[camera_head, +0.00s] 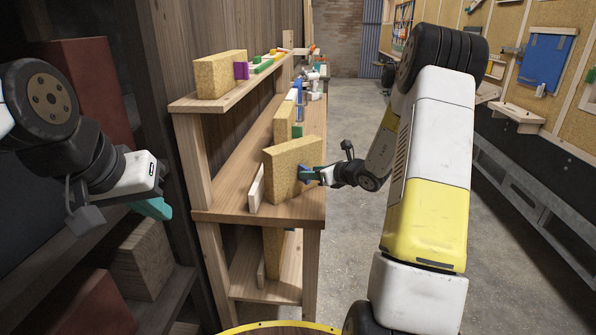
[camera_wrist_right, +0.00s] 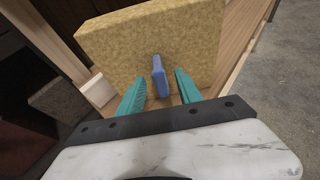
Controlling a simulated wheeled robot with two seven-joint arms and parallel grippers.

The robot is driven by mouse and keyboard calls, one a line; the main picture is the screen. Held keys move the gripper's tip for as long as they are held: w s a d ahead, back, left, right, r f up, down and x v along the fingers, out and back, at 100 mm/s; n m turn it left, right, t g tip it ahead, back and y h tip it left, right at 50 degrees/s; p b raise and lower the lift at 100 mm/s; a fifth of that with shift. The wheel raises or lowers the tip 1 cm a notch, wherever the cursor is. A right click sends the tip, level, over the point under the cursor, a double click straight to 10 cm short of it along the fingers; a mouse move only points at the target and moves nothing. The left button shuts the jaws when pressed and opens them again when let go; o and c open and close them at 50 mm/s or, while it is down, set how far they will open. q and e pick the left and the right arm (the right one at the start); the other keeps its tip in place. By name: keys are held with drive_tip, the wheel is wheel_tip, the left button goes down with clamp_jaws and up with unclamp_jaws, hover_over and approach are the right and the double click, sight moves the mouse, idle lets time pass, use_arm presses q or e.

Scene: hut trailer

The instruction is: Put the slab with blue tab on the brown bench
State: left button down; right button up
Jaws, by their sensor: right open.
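The tan, cork-like slab (camera_head: 288,163) stands upright on the middle board of the wooden shelf unit (camera_head: 232,205). It also fills the upper part of the right wrist view (camera_wrist_right: 150,40). Its blue tab (camera_wrist_right: 159,76) sticks out toward my right gripper (camera_wrist_right: 159,92). That gripper is open, with one teal finger on each side of the tab; I cannot tell whether they touch it. In the head view my right gripper (camera_head: 309,175) is at the slab's right face. My left gripper (camera_head: 152,208) hangs at the left, away from the slab. I cannot single out a brown bench.
A similar slab with a purple tab (camera_head: 220,74) stands on the top board. More slabs stand behind and below the blue-tab slab. A pale upright piece (camera_head: 257,188) is close to its left. Dark shelving with boxes (camera_head: 143,260) is at left. The aisle floor (camera_head: 345,115) is clear.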

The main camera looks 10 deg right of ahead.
drive_tip(key=v, duration=0.9)
drive_tip(key=s+a+r+n+g+y, duration=0.3)
drive_tip(key=s+a+r+n+g, duration=0.2)
drive_tip(key=s+a+r+n, duration=0.7)
drive_tip(key=s+d+r+n+h, duration=0.1)
drive_tip(key=s+n+h, duration=0.6)
drive_tip(key=s+n, duration=1.1)
drive_tip(key=shift+d+r+n+g, duration=0.15)
drive_tip(key=shift+r+n+g, duration=0.15)
drive_tip(key=shift+r+n, duration=0.1)
drive_tip(key=shift+s, duration=0.1)
